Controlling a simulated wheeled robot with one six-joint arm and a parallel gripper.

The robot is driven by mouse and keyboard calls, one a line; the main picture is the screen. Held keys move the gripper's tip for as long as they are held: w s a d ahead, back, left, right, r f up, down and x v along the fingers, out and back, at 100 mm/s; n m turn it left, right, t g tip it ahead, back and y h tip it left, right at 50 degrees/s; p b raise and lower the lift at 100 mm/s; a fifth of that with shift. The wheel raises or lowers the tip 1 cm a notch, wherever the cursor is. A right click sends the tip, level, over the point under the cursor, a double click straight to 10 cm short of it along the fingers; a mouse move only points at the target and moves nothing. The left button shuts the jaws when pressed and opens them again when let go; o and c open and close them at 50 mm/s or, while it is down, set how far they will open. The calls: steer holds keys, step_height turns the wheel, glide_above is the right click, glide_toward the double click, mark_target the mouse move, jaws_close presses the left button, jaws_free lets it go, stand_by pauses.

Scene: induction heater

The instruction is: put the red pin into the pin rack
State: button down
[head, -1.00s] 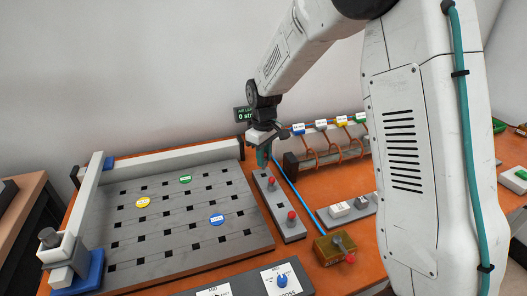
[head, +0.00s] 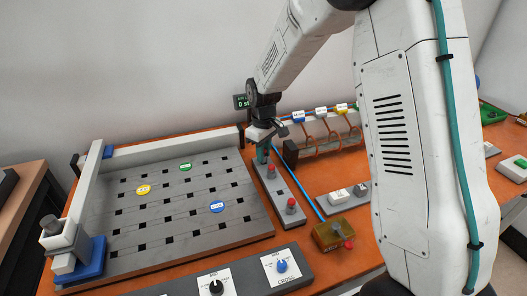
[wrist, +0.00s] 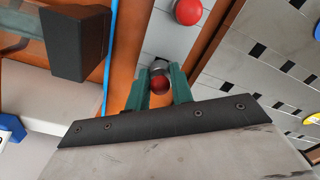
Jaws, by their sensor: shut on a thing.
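My gripper (head: 263,155) is at the far end of a narrow grey block (head: 281,190), which looks like the pin rack. In the head view the fingers hide the held pin. One red top (wrist: 188,12) also shows in the wrist view.
A grey slotted board (head: 170,235) with coloured discs lies to the left. A brass-coloured box (head: 325,237) with a red knob is to the right. A blue cable runs along the block.

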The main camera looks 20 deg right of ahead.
steer(key=shift+f, duration=0.45)
stand_by(0.3)
steer(key=c, duration=1.1)
jaws_free()
steer(key=shift+c, duration=0.2)
step_height(320, 180, up, 8)
steer(key=shift+f, duration=0.1)
